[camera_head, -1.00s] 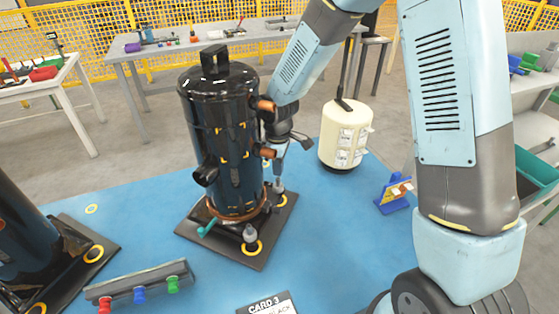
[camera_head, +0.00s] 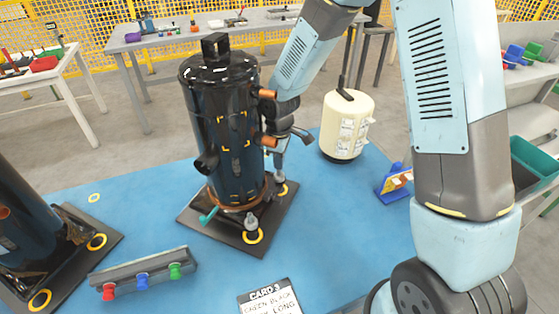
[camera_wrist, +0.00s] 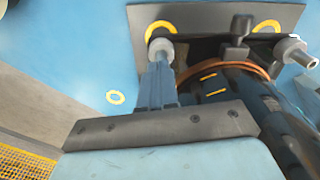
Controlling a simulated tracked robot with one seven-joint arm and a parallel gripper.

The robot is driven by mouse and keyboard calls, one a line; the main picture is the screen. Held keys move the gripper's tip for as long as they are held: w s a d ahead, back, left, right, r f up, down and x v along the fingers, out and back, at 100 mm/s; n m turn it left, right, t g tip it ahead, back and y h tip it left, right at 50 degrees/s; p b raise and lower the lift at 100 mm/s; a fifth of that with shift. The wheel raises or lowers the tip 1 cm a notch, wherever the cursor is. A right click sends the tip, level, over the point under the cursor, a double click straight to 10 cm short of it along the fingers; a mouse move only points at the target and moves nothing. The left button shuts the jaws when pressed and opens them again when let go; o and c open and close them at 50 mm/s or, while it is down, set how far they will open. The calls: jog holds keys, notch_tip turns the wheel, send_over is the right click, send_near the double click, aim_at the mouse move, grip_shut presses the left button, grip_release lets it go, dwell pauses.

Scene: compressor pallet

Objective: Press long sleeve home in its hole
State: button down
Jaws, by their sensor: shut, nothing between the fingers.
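The black compressor (camera_head: 225,130) stands upright on a dark base plate (camera_head: 195,222) on the blue surface. A grey sleeve (camera_wrist: 162,50) stands at a yellow ring on the plate in the wrist view. My gripper (camera_wrist: 161,68) is shut and empty, its fingertips right at that sleeve; I cannot tell whether they touch. In the head view my gripper (camera_head: 279,168) points down beside the compressor's right side. Another grey sleeve (camera_head: 251,224) stands at the front yellow ring and shows at right in the wrist view (camera_wrist: 297,52). How deep either sits is unclear.
A cream tank (camera_head: 346,125) and a blue stand (camera_head: 395,184) are to the right. A rack (camera_head: 145,274) with red, blue and green pieces lies at front left, near a second dark unit (camera_head: 30,235). A card (camera_head: 269,300) lies in front.

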jog(key=shift+s+d+r, duration=0.1)
jog(key=shift+s+r, duration=0.05)
jog(key=shift+r, duration=2.55)
notch_tip(320, 180, up, 12)
jog(key=s+d+r+m+t, duration=0.15)
jog(key=d+r+m, duration=0.25)
jog(key=d+r, duration=0.5)
jog(key=s+d+r+m+t, duration=0.2)
jog(key=s+d+m, duration=0.4)
jog(key=s+d, duration=0.3)
jog(key=s+d+r+m+t, duration=0.2)
jog(key=s+d+r+m, duration=0.2)
jog(key=s+d, duration=0.4)
jog(key=shift+s+d+r+m, duration=0.35)
jog(key=shift+d+m, duration=0.55)
jog(key=shift+d, duration=0.35)
